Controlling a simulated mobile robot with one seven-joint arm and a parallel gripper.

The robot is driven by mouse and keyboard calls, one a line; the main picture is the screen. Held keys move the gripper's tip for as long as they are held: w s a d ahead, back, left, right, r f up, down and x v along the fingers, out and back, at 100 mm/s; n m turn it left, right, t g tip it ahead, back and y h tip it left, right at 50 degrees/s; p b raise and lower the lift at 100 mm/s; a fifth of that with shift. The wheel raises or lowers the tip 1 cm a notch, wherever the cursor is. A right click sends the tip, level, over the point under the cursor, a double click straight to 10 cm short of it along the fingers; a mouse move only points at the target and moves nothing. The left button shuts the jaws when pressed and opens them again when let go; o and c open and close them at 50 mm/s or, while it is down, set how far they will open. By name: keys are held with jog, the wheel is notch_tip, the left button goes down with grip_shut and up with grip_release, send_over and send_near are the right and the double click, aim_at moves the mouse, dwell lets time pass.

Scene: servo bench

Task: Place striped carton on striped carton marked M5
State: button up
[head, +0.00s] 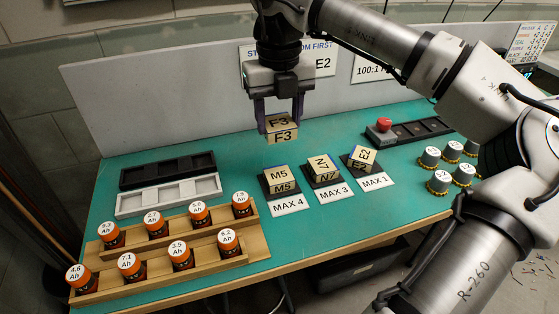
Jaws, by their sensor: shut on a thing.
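My gripper (279,106) is shut on a tan and black carton marked F3 (282,130), holding it in the air above the bench. The carton marked M5 (279,180) sits on a black pad with a MAX 4 label, below the held carton and slightly to its left in the picture. The held carton is apart from the M5 carton. Stripes show only as dark edges at this size.
Cartons marked N7 (320,169) and E2 (362,160) sit on pads to the right. Grey-topped knobs (438,181) stand at right.

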notch_tip(320, 180, down, 10)
jog(key=shift+f+p, duration=0.25)
jog(key=shift+p, duration=0.05)
jog(key=shift+f, duration=0.2)
jog(key=o, duration=1)
jog(key=shift+r, duration=0.15)
notch_tip(320, 180, up, 12)
jog(key=shift+r+b, duration=0.1)
jog(key=shift+b, duration=0.2)
